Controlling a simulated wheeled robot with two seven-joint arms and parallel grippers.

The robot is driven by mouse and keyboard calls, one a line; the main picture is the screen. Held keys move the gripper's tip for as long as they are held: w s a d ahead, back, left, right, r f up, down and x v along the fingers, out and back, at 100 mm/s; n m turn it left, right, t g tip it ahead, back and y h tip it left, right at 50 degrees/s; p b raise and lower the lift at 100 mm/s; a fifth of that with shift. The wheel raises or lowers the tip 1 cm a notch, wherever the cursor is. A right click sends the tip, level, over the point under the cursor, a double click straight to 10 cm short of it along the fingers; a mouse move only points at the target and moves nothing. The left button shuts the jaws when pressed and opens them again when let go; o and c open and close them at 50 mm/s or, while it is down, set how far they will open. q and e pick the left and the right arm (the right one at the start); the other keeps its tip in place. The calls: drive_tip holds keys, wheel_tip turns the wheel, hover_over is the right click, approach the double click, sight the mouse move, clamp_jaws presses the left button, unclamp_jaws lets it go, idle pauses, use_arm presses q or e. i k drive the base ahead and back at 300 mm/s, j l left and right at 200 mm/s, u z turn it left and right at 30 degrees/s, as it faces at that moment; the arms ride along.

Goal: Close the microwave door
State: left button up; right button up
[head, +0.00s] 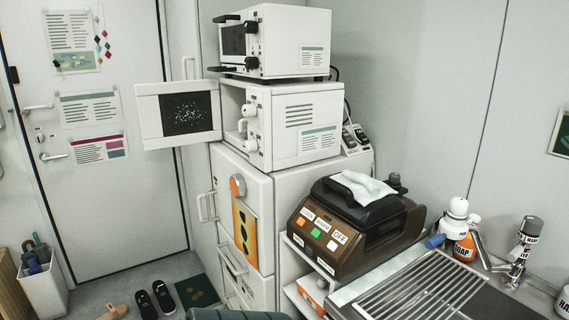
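The white microwave (300,125) stands on top of a white fridge. Its door (180,113) with a dark speckled window is wide open. It is swung out to the left, well away from the body. Part of the microwave's opening shows beside the knobs (247,118) on its front. Neither of my grippers shows in the head view, so nothing is seen touching the door.
A toaster oven (275,42) sits on the microwave. The fridge (238,180) stands below. A brown appliance (350,222) with a cloth on top is right of the fridge, near the sink's drain rack (425,290). Shoes (163,296) lie on the floor by the entry door (100,180).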

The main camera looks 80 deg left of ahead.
sight(184, 113)
drive_tip(key=u, duration=2.6)
drive_tip(key=k+l, duration=0.4)
drive_tip(key=i+l, duration=0.1)
drive_tip(key=i, duration=0.3)
